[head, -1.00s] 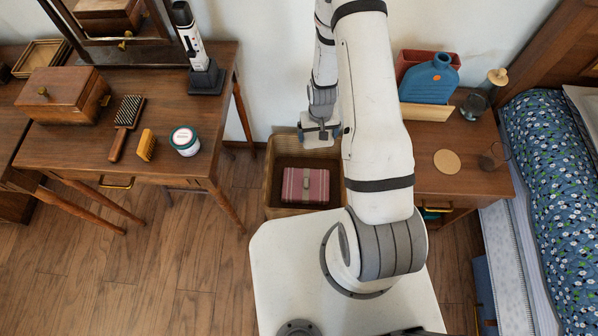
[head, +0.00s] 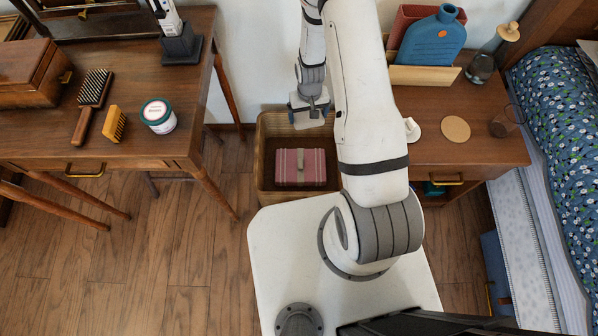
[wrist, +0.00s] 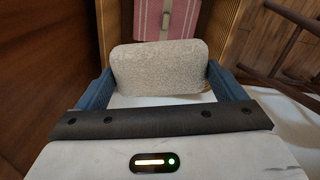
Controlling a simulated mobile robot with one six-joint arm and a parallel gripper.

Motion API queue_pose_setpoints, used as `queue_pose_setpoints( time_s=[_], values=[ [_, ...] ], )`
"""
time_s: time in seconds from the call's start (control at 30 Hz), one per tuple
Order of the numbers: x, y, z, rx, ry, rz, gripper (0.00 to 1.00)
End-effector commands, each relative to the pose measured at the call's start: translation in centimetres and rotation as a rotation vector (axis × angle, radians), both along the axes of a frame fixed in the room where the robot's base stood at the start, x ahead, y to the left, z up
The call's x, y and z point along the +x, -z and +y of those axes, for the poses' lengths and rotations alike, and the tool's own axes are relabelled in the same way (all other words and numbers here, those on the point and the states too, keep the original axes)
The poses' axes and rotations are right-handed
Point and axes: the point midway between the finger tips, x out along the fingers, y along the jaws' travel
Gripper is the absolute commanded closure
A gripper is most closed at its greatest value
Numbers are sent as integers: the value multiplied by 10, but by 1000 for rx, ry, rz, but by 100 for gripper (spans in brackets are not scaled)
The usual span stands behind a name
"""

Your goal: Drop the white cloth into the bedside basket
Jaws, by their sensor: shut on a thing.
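My gripper (head: 309,112) hangs over the back part of the wicker basket (head: 262,160), beside the bedside table. In the wrist view its blue fingers (wrist: 160,88) are shut on a pale, textured, folded cloth (wrist: 158,68), seen as a rounded block between them. The basket's woven wall (wrist: 222,28) shows beyond the cloth. In the head view the cloth is mostly hidden by the gripper. A pink striped bundle with a tan band (head: 300,167) lies inside the basket, and it also shows in the wrist view (wrist: 166,18).
The bedside table (head: 480,140) at right holds a blue bottle (head: 432,40), a glass bottle (head: 482,66), a cork disc (head: 456,129) and a small white object (head: 412,130). A dressing table (head: 150,160) stands left. The bed (head: 560,130) is far right. Floor left of the basket is clear.

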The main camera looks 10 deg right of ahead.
Motion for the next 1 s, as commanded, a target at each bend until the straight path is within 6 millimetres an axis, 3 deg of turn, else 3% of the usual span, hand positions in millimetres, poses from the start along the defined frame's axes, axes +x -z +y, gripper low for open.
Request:
queue_pose_setpoints(
  time_s=[0.03,0.4,0.6,1.0],
  values=[
    [3,29,0,0,-2,0,31],
    [20,118,0,0,-18,-2,31],
    [25,140,1,0,-24,0,31],
    [26,161,1,0,-26,1,31]
  ],
)
